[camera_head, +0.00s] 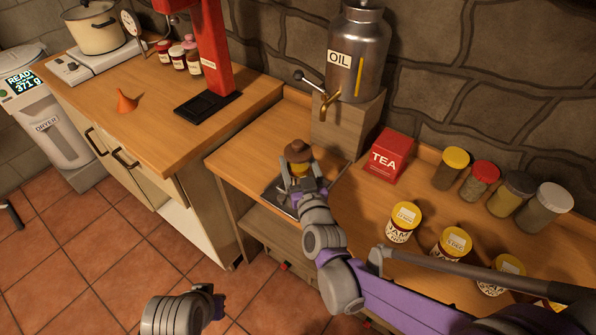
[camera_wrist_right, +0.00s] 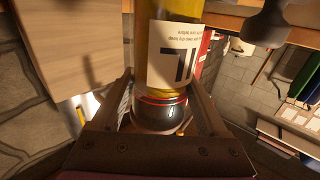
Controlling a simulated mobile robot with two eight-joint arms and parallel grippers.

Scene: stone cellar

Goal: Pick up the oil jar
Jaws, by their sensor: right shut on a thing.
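The oil jar (camera_head: 299,168) has a brown lid and yellow oil, and is in front of the steel oil drum's wooden stand. In the right wrist view, the jar (camera_wrist_right: 190,20) shows a white label and a dark neck with a red ring. My right gripper (camera_head: 301,183) is shut on the jar, its fingers on either side of it in the wrist view (camera_wrist_right: 163,112). I cannot tell whether the jar rests on the dark plate (camera_head: 275,199) below it. Part of my left arm shows at the bottom of the head view; its fingers cannot be made out.
The steel oil drum (camera_head: 356,50), with a brass tap (camera_head: 327,103), stands behind the jar on a wooden block (camera_head: 347,127). A red tea box (camera_head: 389,156) and several lidded jars stand to the right. A red press (camera_head: 213,50) stands on the left counter.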

